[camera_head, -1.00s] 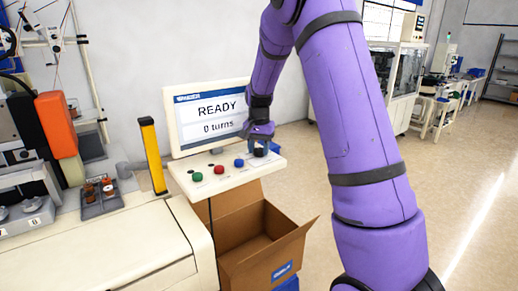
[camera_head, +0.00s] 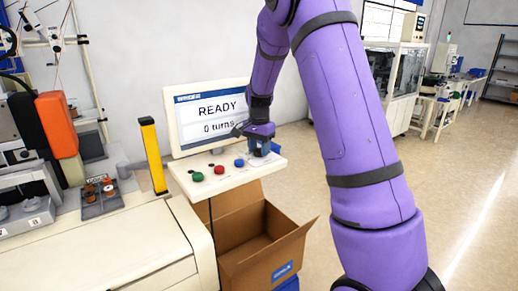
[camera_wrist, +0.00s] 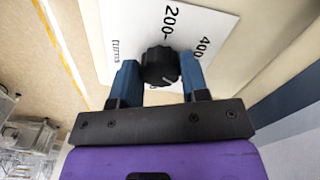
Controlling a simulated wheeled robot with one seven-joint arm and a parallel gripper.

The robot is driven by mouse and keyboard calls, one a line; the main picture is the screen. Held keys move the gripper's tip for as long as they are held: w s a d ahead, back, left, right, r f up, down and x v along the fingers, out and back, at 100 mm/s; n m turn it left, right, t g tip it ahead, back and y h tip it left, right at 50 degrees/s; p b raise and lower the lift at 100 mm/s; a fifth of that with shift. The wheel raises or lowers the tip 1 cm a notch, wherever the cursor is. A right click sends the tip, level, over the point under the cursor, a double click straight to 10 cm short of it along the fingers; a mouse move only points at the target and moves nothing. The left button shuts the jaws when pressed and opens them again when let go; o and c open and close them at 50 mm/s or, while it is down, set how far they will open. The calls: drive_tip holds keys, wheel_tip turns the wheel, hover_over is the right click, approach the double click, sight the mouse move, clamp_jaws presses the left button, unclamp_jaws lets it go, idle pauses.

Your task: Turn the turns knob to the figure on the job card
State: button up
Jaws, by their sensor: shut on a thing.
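The black turns knob (camera_wrist: 160,66) sits between the two blue fingers of my gripper (camera_wrist: 158,78) in the wrist view, and the fingers are shut on it. A white mark shows on the knob's edge. The white dial plate (camera_wrist: 205,28) behind it shows "200", "400" and the word "turns"; other figures are hidden. In the head view my gripper (camera_head: 262,146) is at the right end of the control panel (camera_head: 225,179), hiding most of the knob. The screen (camera_head: 211,115) reads "READY" and "0 turns". I cannot make out a job card.
Green (camera_head: 197,177), red (camera_head: 219,170) and blue (camera_head: 239,163) buttons sit on the panel left of my gripper. An open cardboard box (camera_head: 262,255) stands below. A yellow post (camera_head: 153,156) stands left of the screen. Open floor lies to the right.

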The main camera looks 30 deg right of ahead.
sight(259, 150)
drive_tip(key=o, duration=0.9)
drive_tip(key=shift+r, duration=0.1)
wheel_tip(259, 150, up, 11)
drive_tip(key=shift+f, duration=0.2)
drive_tip(key=shift+r, duration=0.1)
drive_tip(key=s+a+r+n+t, duration=0.1)
drive_tip(key=s+a+r+n, duration=0.25)
drive_tip(key=s, duration=0.45)
drive_tip(key=s+a+r+n+t, duration=0.25)
drive_tip(key=s+a, duration=0.25)
drive_tip(key=s, duration=0.4)
drive_tip(key=s+a+r+n, duration=0.3)
drive_tip(key=s+a+n, duration=0.1)
drive_tip(key=s, duration=0.4)
drive_tip(key=s+a+n, duration=0.1)
drive_tip(key=s, duration=0.2)
drive_tip(key=s+f+n+t, duration=0.1)
drive_tip(key=s, duration=0.2)
drive_tip(key=s+a+f+n+t, duration=0.1)
drive_tip(key=s, duration=0.2)
drive_tip(key=shift+s+a+f, duration=0.2)
drive_tip(key=shift+a, duration=0.1)
